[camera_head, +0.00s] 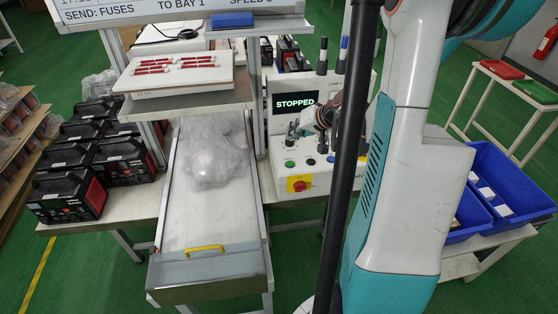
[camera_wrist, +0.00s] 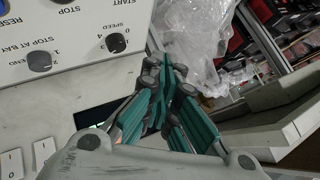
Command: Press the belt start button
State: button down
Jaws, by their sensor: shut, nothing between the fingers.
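The control box (camera_head: 317,178) stands right of the belt, and its screen (camera_head: 296,101) reads STOPPED. On its front are a green button (camera_head: 290,163), a black button (camera_head: 310,161) and a blue button (camera_head: 330,159). In the wrist view the panel (camera_wrist: 85,25) appears upside down with the labels START, STOP and RESET; the start button itself is outside that frame. My gripper (camera_head: 293,131) is above the green button, apart from it. In the wrist view my gripper's teal fingers (camera_wrist: 158,92) are together and empty, beside the speed knob (camera_wrist: 117,42).
A red stop knob on a yellow plate (camera_head: 299,184) sits below the buttons. The belt (camera_head: 210,215) carries a plastic-wrapped bundle (camera_head: 212,152). A shelf with red fuses (camera_head: 185,75) hangs above it. Black battery units (camera_head: 68,197) stand left; blue bins (camera_head: 500,190) stand right.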

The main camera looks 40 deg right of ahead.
aim_at(292, 162)
jog(key=shift+f, duration=0.1)
dwell(0.3)
notch_tip(292, 162, down, 9)
jog(key=b, duration=0.7)
dwell(1.2)
jog(key=shift+f+b, duration=0.25)
jog(key=shift+b, duration=0.15)
jog(key=shift+f+b, duration=0.35)
dwell(0.6)
jog(key=shift+r, duration=0.15)
jog(key=shift+r+p, duration=0.55)
jog(key=shift+r, duration=0.1)
dwell(0.3)
jog(key=shift+r+p, duration=1.8)
jog(key=shift+r, duration=0.75)
